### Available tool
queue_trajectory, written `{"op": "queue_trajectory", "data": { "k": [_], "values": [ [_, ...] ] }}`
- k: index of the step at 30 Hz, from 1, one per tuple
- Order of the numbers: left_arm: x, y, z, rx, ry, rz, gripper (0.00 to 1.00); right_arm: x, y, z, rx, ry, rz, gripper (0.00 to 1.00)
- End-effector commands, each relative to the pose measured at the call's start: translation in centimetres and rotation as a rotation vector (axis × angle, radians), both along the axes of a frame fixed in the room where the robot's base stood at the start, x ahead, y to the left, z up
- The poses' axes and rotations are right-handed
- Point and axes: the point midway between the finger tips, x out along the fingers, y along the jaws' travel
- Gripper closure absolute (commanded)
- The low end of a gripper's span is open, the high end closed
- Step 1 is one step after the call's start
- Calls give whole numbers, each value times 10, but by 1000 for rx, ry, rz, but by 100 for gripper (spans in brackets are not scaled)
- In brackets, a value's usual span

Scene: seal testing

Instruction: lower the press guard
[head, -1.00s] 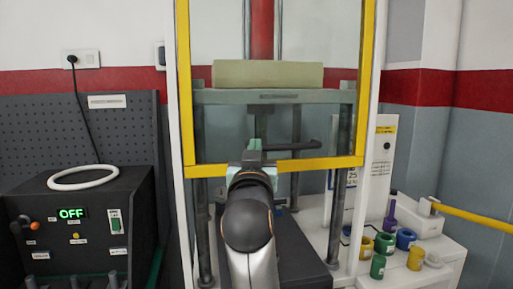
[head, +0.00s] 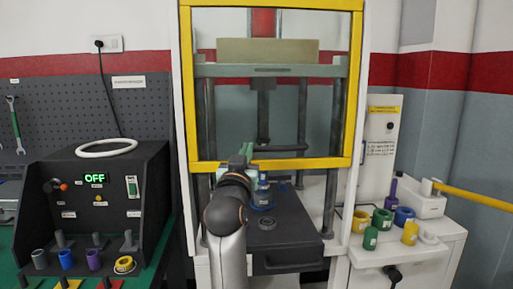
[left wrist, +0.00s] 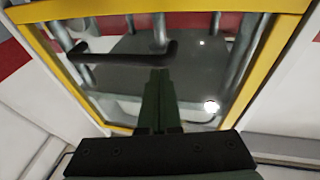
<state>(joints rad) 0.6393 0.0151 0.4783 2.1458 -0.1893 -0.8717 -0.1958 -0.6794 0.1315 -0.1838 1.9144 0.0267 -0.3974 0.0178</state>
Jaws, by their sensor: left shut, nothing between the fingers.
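The press guard (head: 300,163) is a clear panel in a yellow frame on the front of the press. Its lower bar hangs above the dark press base, leaving an opening below. A black bar handle (head: 283,148) shows just above the lower bar; it also shows in the left wrist view (left wrist: 115,55). My left gripper (head: 244,154) is shut and empty, at the guard's lower bar by one end of the handle. In the left wrist view its green fingers (left wrist: 160,90) reach toward that handle end; I cannot tell whether they touch it. My right gripper is out of view.
A black control box (head: 95,215) reading OFF is at left.

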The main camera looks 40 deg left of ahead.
Motion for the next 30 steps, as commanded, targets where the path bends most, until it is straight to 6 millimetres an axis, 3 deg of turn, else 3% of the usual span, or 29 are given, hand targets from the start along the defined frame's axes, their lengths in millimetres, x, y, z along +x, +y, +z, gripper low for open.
{"op": "queue_trajectory", "data": {
  "k": [11,21,30],
  "values": [
    [0,5,-52,-4,6,1,100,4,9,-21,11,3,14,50],
    [0,6,-154,-7,10,2,100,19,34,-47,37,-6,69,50],
    [0,6,-205,-5,5,2,100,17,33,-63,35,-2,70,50]
  ]
}}
